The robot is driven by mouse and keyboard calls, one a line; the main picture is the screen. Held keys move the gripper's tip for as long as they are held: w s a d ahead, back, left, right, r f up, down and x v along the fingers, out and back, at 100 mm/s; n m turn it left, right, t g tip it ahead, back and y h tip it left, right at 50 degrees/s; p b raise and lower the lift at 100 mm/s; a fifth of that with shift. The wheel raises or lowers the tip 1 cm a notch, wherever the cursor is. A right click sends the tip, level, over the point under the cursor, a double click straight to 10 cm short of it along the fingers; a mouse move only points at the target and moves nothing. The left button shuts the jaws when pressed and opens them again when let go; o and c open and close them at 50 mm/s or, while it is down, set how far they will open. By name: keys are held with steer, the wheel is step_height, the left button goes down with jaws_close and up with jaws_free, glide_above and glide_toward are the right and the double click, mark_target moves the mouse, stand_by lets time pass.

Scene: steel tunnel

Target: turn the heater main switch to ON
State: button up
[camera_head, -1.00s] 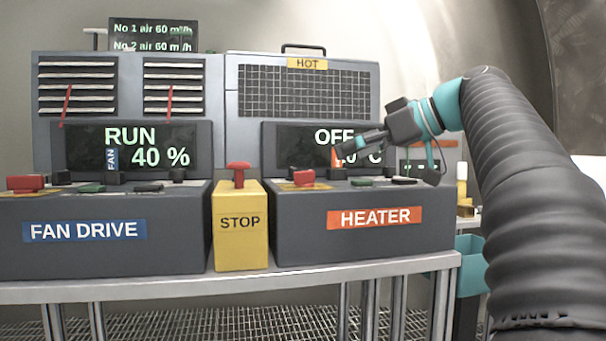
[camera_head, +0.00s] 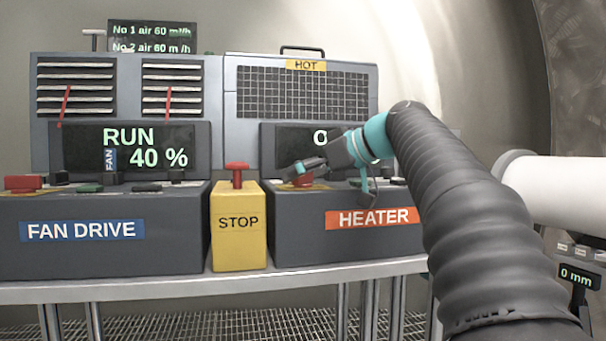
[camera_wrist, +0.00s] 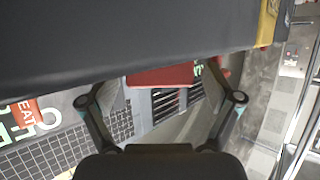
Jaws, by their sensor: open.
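The heater console (camera_head: 300,232) is a dark grey box with an orange HEATER label (camera_head: 374,217). A red switch (camera_head: 298,184) sits on a yellow plate on its top left, partly hidden behind my gripper (camera_head: 297,169). In the wrist view, a red block (camera_wrist: 160,75), seemingly this switch, lies between the tips of my open gripper (camera_wrist: 163,78). I cannot tell whether a finger touches it. My arm covers most of the heater display (camera_head: 290,142). A sideways "O" and part of an "F" show in the wrist view (camera_wrist: 35,125).
The yellow STOP box (camera_head: 238,240) with its red button (camera_head: 237,171) stands just left of the heater. The fan console (camera_head: 100,245) is further left and shows RUN 40 %. A mesh panel marked HOT (camera_head: 306,65) stands behind. A white cylinder (camera_head: 565,192) is at the right.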

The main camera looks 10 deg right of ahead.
steer(key=shift+c, duration=0.2)
steer(key=c, duration=1.1)
steer(key=shift+t, duration=0.3)
steer(key=shift+s+a+f+m+t+h+b, duration=0.1)
steer(key=shift+m+t+h+b, duration=0.5)
steer(key=shift+m+h+b, duration=0.3)
steer(key=m+t+h, duration=0.1)
steer(key=m+h, duration=0.1)
steer(key=shift+m+h, duration=0.3)
steer(key=shift+m, duration=0.1)
steer(key=m+h, duration=0.1)
steer(key=m+t+h+p, duration=0.1)
steer(key=shift+r+m+h, duration=0.25)
steer(key=shift+m+h, duration=0.05)
steer(key=shift+h, duration=0.1)
steer(key=shift+m+h+p, duration=0.4)
steer(key=shift+m+h, duration=0.2)
steer(key=shift+h, duration=0.1)
steer(key=shift+f+m+h, duration=0.15)
steer(key=shift+m+h, duration=0.25)
steer(key=shift+h, duration=0.1)
